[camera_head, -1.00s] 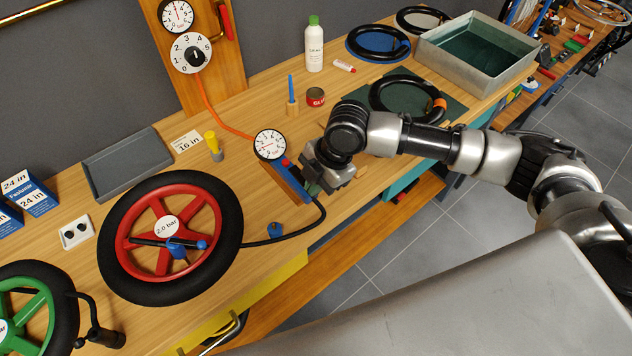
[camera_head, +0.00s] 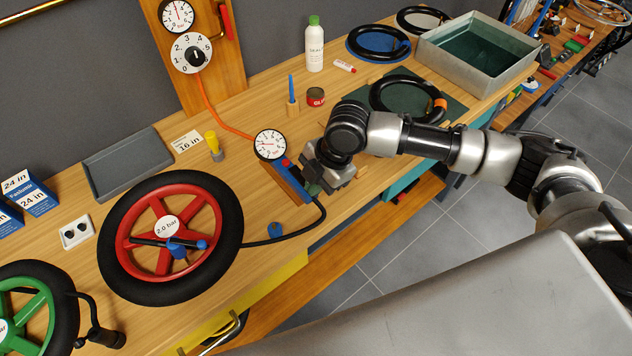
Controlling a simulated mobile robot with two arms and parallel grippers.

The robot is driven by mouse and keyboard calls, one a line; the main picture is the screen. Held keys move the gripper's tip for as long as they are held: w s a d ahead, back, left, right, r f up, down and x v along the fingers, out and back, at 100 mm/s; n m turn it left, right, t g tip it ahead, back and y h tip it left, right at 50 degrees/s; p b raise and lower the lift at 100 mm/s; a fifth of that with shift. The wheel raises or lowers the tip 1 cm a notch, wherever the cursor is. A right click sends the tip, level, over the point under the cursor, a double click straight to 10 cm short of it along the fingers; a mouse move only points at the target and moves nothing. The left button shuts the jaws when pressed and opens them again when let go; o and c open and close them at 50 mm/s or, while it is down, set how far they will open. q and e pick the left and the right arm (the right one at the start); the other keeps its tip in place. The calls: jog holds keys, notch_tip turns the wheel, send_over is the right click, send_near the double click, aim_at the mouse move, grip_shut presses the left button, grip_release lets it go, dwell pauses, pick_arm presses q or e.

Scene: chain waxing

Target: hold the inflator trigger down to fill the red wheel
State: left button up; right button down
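The red wheel (camera_head: 188,189) with a black tyre lies on the bench at the left, and its tag (camera_head: 167,227) reads 2.0 bar. A black hose (camera_head: 268,240) runs from the wheel's blue fitting (camera_head: 178,249) to the inflator (camera_head: 287,181), a blue body with a red button and a round gauge (camera_head: 270,145). The gauge needle is too small to read surely. My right gripper (camera_head: 324,180) is at the inflator's right side, by the hose end. Its fingers are partly hidden, so contact with the trigger cannot be seen. My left gripper is out of view.
A green wheel (camera_head: 37,296) lies at the front left. A grey tray (camera_head: 124,163) and yellow-topped item (camera_head: 212,142) stand behind the red wheel. An orange hose (camera_head: 214,113) joins the inflator to the wall regulator (camera_head: 192,53). A metal basin (camera_head: 431,57) is at the back right.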

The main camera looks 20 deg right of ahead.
jog(key=shift+r, duration=0.1)
dwell(0.7)
jog(key=shift+r+p, duration=0.7)
jog(key=shift+p, duration=0.3)
jog(key=shift+a+r+p, duration=0.1)
jog(key=shift+r+p, duration=0.35)
jog(key=shift+p, duration=0.1)
notch_tip(320, 180, up, 4)
jog(key=p, duration=0.4)
jog(key=w+b+v, duration=0.1)
jog(key=b+v, duration=0.2)
jog(key=v, duration=0.6)
jog(key=shift+w, duration=0.3)
jog(key=shift+a, duration=0.1)
